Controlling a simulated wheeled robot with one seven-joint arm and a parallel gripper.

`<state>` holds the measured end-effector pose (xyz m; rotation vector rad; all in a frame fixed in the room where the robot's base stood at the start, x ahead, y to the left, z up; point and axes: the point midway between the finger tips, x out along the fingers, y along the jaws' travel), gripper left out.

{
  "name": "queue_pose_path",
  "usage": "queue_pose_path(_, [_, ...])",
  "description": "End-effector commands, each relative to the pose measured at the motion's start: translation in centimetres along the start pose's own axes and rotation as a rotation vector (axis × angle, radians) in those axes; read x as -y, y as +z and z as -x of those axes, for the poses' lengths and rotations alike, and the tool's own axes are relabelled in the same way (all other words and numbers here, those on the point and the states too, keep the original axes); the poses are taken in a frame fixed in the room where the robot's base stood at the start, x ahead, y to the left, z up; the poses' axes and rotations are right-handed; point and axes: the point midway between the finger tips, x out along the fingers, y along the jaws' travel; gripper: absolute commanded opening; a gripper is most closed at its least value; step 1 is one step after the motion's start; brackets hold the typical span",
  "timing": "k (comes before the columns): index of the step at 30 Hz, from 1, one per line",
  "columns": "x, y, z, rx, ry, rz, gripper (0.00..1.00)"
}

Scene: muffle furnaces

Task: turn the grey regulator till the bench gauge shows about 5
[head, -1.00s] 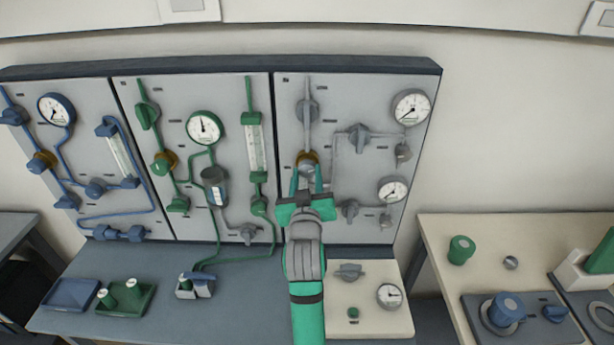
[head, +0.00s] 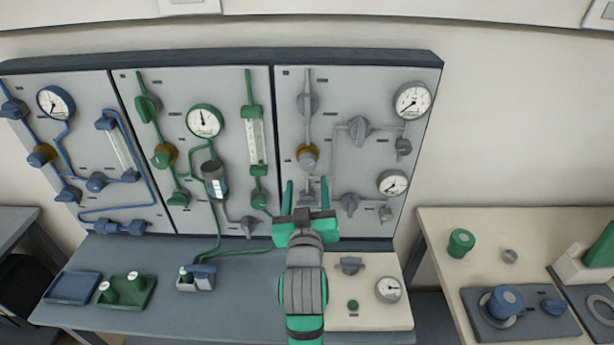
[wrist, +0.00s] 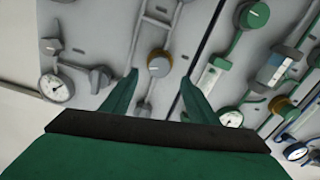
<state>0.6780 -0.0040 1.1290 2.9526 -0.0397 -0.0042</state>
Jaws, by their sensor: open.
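The grey regulator (head: 307,156) is a round grey knob with a brass collar on the right-hand grey panel. In the wrist view the regulator (wrist: 159,63) shows just beyond and between the fingertips. The bench gauge (head: 389,289) is a small white dial on the cream plate on the bench; its needle points roughly right, but the numbers are too small to read. My gripper (head: 306,184) has green fingers spread apart with nothing between them. It is in front of the panel, below the regulator in the head view, and appears clear of it.
The right panel also carries an upper gauge (head: 412,100), a lower gauge (head: 392,184) and several grey valve handles. A grey handle (head: 350,265) and a green button (head: 352,305) are on the cream plate (head: 365,318). Green and blue panels stand to the left.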

Motion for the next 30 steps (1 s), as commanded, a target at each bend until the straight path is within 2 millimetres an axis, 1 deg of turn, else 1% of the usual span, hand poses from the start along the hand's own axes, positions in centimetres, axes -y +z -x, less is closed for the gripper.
queue_pose_path(1, [0.0, 0.1, 0.9, 0.0, 0.0, 0.0, 0.54])
queue_pose_path(3, [0.0, 0.0, 1.8, 0.0, 0.0, 0.0, 0.54])
queue_pose_path(6, [0.0, 0.0, 2.8, 0.0, 0.0, 0.0, 0.54])
queue_pose_path(9, [0.0, 0.0, 3.2, 0.0, 0.0, 0.001, 0.54])
queue_pose_path(30, [0.0, 0.0, 3.4, 0.0, 0.0, 0.001, 0.54])
